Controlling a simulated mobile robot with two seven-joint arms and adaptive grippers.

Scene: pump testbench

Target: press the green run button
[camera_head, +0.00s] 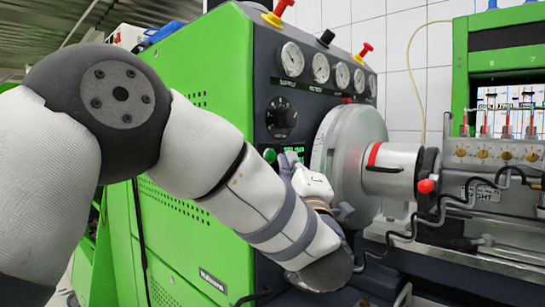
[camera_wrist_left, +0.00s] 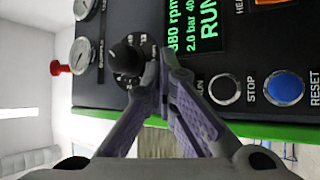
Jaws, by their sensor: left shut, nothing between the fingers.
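The green run button (camera_head: 270,155) is on the dark control panel in the head view, below the black knob and left of the green readout. In the left wrist view it is hidden behind my fingers; part of its label shows beside them. My left gripper (camera_head: 290,166) is close in front of the panel, just right of the button in the head view. In the left wrist view my left gripper (camera_wrist_left: 166,68) has its fingertips together, with nothing between them. I cannot tell whether they touch the panel. My right gripper is not in view.
The readout (camera_wrist_left: 197,22) shows green figures and RUN. The STOP button (camera_wrist_left: 225,90) and blue RESET button (camera_wrist_left: 285,88) are close by in line. The black knob (camera_head: 283,117) sits above, with several gauges higher up. A large metal disc (camera_head: 352,150) stands right of the gripper.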

